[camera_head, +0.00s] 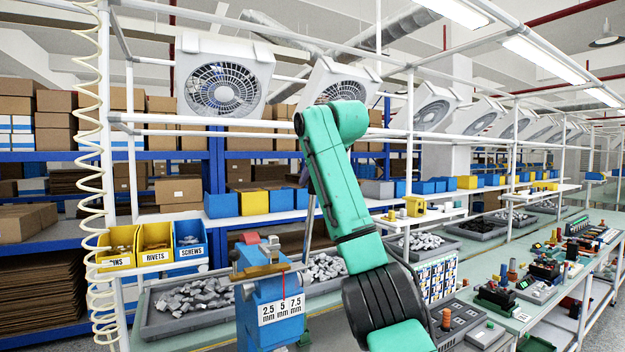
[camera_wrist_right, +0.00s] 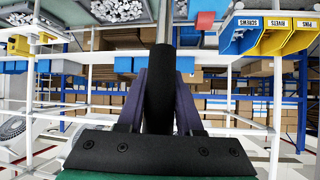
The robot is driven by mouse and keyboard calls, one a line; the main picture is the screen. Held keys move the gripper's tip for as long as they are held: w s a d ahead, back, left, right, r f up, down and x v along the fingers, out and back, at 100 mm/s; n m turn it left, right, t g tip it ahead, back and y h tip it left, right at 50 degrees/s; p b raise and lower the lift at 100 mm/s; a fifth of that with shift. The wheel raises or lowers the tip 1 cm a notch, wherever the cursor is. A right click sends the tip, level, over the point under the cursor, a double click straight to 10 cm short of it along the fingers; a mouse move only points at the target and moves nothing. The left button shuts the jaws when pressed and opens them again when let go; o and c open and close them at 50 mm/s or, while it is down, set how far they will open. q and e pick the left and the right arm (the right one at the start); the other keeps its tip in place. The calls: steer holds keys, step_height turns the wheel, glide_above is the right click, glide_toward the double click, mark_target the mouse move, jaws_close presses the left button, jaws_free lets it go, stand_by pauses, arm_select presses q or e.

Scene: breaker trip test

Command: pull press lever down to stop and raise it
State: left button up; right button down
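The blue press (camera_head: 262,290) stands at the front of the bench, with a white scale marked 2.5, 5 and 7.5 mm. Its lever (camera_head: 309,218) is a thin grey rod that rises steeply, close to upright, beside the press. My right gripper (camera_head: 305,178) is at the lever's upper end, mostly hidden behind my green arm. In the right wrist view, the two dark purple fingers of my gripper (camera_wrist_right: 161,85) are shut around the lever's black grip (camera_wrist_right: 160,100), one on each side. The steel rod runs on beyond the fingers. My left gripper is not in view.
Yellow and blue bins (camera_head: 155,245) for pins, rivets and screws hang left of the press. Grey trays of metal parts (camera_head: 150,325) lie behind it. White frame posts (camera_head: 410,130) stand around the bench. Breakers and fixtures (camera_head: 545,268) sit on the right of the bench.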

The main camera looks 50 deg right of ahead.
steer(key=c, duration=0.6)
jaws_free()
steer(key=shift+w+f, duration=0.1)
steer(key=shift+w, duration=0.05)
steer(key=shift+s+a+r, duration=0.1)
steer(key=shift+s+r, duration=0.1)
steer(key=shift+s, duration=0.1)
steer(key=b+v, duration=0.2)
steer(key=v, duration=1.1)
steer(key=shift+s+a+r, duration=0.15)
steer(key=shift+s+r, duration=0.05)
steer(key=shift+s, duration=0.1)
